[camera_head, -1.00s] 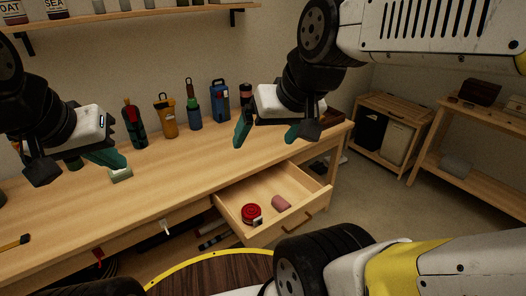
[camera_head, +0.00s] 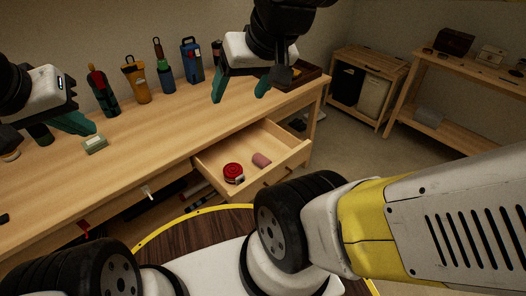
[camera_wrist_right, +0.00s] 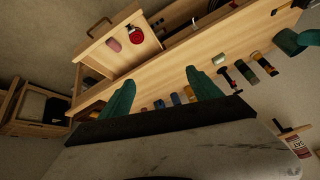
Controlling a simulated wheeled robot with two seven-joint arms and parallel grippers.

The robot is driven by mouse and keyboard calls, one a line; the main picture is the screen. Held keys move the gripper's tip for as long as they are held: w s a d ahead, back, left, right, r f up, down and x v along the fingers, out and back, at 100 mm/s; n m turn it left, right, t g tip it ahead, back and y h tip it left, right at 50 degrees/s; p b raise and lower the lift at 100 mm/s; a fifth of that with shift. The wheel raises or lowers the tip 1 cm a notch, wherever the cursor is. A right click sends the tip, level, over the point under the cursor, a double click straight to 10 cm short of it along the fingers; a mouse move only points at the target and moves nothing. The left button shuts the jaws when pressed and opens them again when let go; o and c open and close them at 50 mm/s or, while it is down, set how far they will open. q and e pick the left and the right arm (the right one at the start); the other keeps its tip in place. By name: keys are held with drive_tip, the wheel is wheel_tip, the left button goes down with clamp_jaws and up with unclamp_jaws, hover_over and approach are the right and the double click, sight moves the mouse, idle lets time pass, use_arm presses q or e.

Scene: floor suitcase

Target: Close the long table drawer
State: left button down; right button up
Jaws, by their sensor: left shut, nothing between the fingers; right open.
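The long table drawer (camera_head: 281,167) is pulled out from the front of the wooden table (camera_head: 138,167). It holds a red round item (camera_head: 233,172) and a pink cylinder (camera_head: 261,160). The drawer also shows in the right wrist view (camera_wrist_right: 97,52), with its dark handle at the outer end. My right gripper (camera_head: 240,92) is open and empty above the back right of the tabletop, apart from the drawer. Its green fingers frame the right wrist view (camera_wrist_right: 162,98). My left gripper (camera_head: 88,125) is shut and empty above the left part of the table. The drawer's handle is partly hidden by my arm in the head view.
Several bottles and flasks, including an orange one (camera_head: 136,82), stand along the wall. A small green-grey block (camera_head: 95,144) lies near my left gripper. A bin cabinet (camera_head: 366,85) and a wooden shelf (camera_head: 465,100) stand at the right. Open floor lies between them and the table.

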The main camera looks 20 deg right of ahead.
drive_tip(key=w+d+f+m+g, duration=0.2)
drive_tip(key=w+f, duration=0.1)
drive_tip(key=w+d+f+m+g, duration=0.1)
drive_tip(key=w+m, duration=0.1)
drive_tip(key=shift+w+f+y, duration=0.15)
drive_tip(key=shift+f+y, duration=0.1)
drive_tip(key=shift+y, duration=0.15)
drive_tip(key=c, duration=1.4)
drive_tip(key=w+d+f+m, duration=0.1)
drive_tip(key=w+f+m+g+y, duration=0.1)
drive_tip(key=w+d+f, duration=0.1)
drive_tip(key=shift+d+f+m+g+y, duration=0.3)
drive_tip(key=shift+f+m, duration=0.1)
clamp_jaws()
drive_tip(key=w+d+f+m+t+y, duration=0.2)
drive_tip(key=d+f+m+t+y, duration=0.15)
drive_tip(key=d+f+m, duration=0.6)
drive_tip(key=w+d+f+m+t+y, duration=0.2)
drive_tip(key=d+f+m+t+y, duration=0.3)
drive_tip(key=d+f, duration=0.8)
drive_tip(key=m+t+h, duration=0.7)
drive_tip(key=m, duration=0.4)
approach(299, 154)
drive_tip(key=x, duration=0.6)
drive_tip(key=shift+w+a+f, duration=0.1)
drive_tip(key=shift+w, duration=0.3)
